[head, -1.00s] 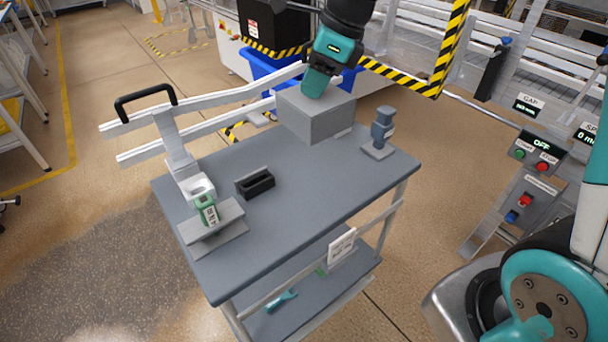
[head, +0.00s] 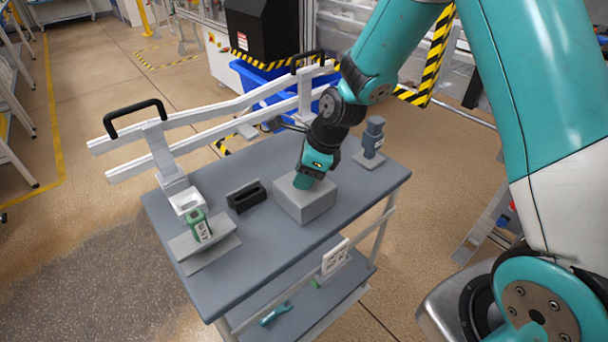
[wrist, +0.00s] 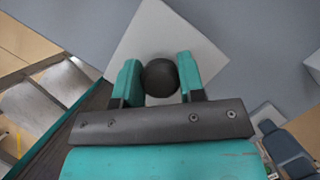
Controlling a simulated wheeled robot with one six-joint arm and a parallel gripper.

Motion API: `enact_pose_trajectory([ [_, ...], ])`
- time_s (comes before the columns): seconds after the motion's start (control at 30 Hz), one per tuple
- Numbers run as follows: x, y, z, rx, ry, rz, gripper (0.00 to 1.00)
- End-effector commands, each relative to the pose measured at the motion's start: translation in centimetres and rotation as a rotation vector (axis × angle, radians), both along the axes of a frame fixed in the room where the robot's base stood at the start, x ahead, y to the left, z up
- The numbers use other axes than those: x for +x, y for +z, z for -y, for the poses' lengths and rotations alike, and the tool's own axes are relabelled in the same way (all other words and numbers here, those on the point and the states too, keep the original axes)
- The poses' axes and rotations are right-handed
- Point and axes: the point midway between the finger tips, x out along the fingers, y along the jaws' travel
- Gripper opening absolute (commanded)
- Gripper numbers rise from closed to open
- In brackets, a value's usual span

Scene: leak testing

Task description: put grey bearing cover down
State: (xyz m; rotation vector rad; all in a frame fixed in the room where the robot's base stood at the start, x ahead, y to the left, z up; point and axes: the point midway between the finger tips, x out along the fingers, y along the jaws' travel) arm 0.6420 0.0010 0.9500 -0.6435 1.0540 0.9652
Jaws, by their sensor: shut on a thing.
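The grey bearing cover (head: 306,204) is a plain grey block, in the head view over the middle of the cart's grey top (head: 262,262). I cannot tell whether its underside touches the cart top or hangs just above it. My gripper (head: 303,181) comes down on it from above. In the wrist view, my gripper (wrist: 159,74) is shut on the round black knob (wrist: 160,78) of the grey bearing cover (wrist: 150,38), with one teal finger on each side. The cover's underside is hidden.
A black holder (head: 246,197) stands left of the cover. A green device (head: 200,226) sits on a grey stand at the left. A blue-grey post (head: 373,136) stands at the back right. White rails with black handles run along the back. The front of the top is clear.

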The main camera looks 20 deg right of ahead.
Motion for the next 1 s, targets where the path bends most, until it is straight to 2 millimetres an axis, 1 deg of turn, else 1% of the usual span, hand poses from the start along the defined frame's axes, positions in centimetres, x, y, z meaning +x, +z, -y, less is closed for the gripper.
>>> enact_pose_trajectory([
  [0.03,0.0,-0.4,0.0,0.0,0.0,0.0,0.0],
  [0.1,0.0,-0.7,0.0,0.0,0.001,0.002,0.0],
  [0.4,0.0,-1.0,0.0,0.0,0.0,0.002,0.0],
  [0.43,0.0,-1.0,0.0,0.0,0.001,0.002,0.39],
  [0.53,0.0,-1.0,0.0,0.0,0.0,0.002,0.62],
  [0.83,0.0,-0.8,0.0,0.0,0.0,0.002,0.62],
  [0.93,0.0,-0.1,0.2,0.001,-0.002,0.005,0.62],
  [1.0,-0.1,0.9,0.6,0.0,-0.002,0.006,0.62],
])
